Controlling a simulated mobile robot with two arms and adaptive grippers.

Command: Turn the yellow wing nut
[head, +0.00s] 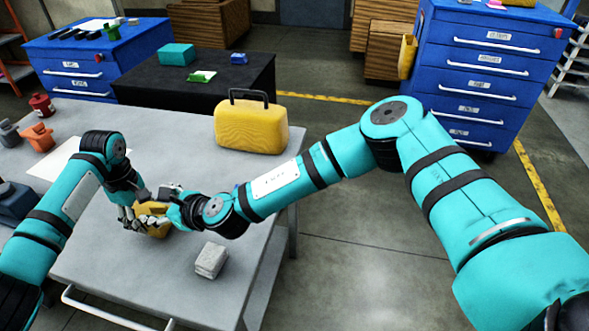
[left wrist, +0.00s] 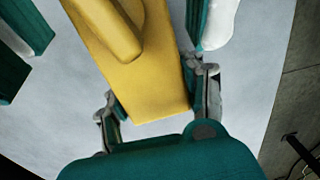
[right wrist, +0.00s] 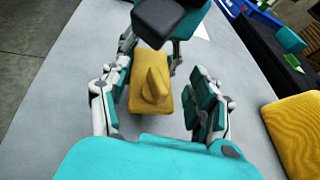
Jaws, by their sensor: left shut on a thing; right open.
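The yellow wing nut shows as a raised wing on a yellow block in the right wrist view (right wrist: 153,86) and the left wrist view (left wrist: 118,28). In the head view the yellow block (head: 157,229) is partly hidden by my grippers. My left gripper (head: 134,217) is shut on the yellow block (left wrist: 150,85), with a finger on each side of it. My right gripper (right wrist: 160,95) is open, its fingers on either side of the block and wing with gaps to both. In the left wrist view, the right fingers flank the wing, apart from it.
A grey-white block (head: 211,260) sits on the grey table (head: 110,268) near my grippers. A yellow case (head: 250,126) stands at the table's far right. Red, orange and dark items lie at the left. The table's front middle is clear.

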